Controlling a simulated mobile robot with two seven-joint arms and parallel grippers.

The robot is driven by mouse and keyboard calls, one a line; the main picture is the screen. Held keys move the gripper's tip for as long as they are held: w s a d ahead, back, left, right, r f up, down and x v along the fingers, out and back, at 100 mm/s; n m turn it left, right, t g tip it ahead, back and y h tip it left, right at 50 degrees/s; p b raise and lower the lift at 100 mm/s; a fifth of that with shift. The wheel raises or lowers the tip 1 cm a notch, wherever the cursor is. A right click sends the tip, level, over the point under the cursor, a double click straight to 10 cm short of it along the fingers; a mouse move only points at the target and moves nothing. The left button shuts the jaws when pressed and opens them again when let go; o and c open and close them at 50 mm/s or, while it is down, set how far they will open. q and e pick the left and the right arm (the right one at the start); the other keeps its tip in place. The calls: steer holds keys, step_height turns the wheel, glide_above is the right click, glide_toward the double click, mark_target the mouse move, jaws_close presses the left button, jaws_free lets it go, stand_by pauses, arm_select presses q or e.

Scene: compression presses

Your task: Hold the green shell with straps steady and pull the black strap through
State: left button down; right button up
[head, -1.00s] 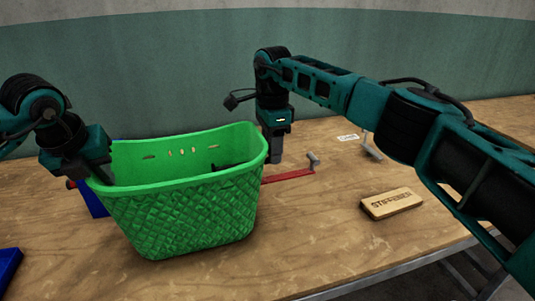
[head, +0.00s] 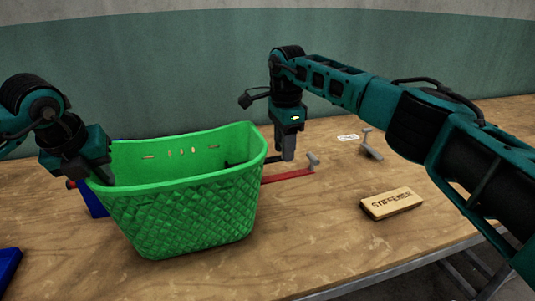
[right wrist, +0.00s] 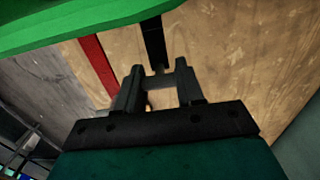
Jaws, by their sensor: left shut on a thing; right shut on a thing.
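The green shell (head: 185,215), a quilted basket with slots in its back wall, stands on the table in the head view. My left gripper (head: 103,176) is shut on its left rim; the fingertips are partly hidden by the rim. My right gripper (head: 288,156) is shut on the black strap (right wrist: 154,42), just right of the shell. The strap runs out from the shell's right side to the fingers; its part inside the shell is mostly hidden. A red strap (head: 288,176) lies on the table from the shell's right side and also shows in the right wrist view (right wrist: 96,65).
A grey T-shaped piece (head: 312,160) is at the red strap's end, and another grey bracket (head: 371,148) stands further right. A tan labelled block (head: 392,203) lies at the right. Blue objects (head: 8,264) are at the left. The front middle table is clear.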

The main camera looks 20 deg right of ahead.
arm_select(q)
steer(key=shift+a, duration=0.1)
arm_select(e)
steer(key=shift+w+d, duration=0.1)
steer(key=shift+d, duration=1.8)
steer(key=o, duration=1.2)
steer(key=shift+o, duration=0.2)
steer(key=shift+r, duration=0.15)
step_height(320, 180, up, 12)
arm_select(q)
steer(key=c, duration=1.1)
jaws_free()
steer(key=shift+r, duration=0.15)
